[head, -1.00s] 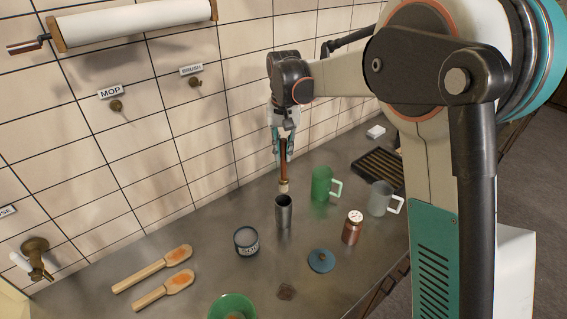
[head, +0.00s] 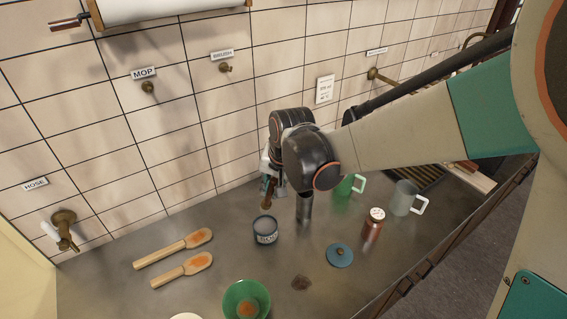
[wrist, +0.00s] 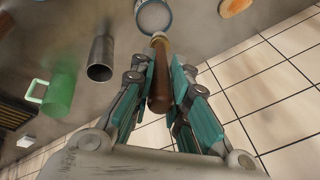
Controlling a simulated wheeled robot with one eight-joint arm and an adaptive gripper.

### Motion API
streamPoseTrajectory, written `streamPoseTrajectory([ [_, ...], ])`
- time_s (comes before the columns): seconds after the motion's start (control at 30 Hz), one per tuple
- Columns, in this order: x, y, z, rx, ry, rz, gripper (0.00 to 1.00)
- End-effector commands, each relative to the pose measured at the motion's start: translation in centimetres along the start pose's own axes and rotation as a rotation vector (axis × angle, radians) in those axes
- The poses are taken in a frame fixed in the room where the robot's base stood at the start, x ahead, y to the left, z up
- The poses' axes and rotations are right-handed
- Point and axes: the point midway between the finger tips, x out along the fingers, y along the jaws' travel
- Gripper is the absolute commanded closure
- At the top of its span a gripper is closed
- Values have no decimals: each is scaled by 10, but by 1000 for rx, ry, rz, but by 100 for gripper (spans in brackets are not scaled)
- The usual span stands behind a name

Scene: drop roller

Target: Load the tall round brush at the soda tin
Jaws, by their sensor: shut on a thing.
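My gripper (head: 270,170) is shut on the brown handle of the round brush (head: 267,190), which hangs pale end down. In the wrist view my gripper (wrist: 161,80) has the brush (wrist: 160,85) between its teal fingers. The open grey soda tin (head: 265,232) stands on the metal counter, below the brush in the head view. In the wrist view the brush's pale tip appears at the near rim of the tin (wrist: 153,17). I cannot tell whether they touch. The tin's pale contents show.
A tall steel cup (wrist: 101,58) stands beside the tin, partly behind my arm in the head view.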

Motion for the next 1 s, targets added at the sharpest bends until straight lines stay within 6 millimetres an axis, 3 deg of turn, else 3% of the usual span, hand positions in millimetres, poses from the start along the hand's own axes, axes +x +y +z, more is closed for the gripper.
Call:
streamPoseTrajectory([
  [0.27, 10, 2, 7, 1, 7, -9, 100],
  [0.73, 52, 12, 18, 1, 6, -8, 100],
  [1.0, 58, 14, 19, 1, 6, -8, 100],
])
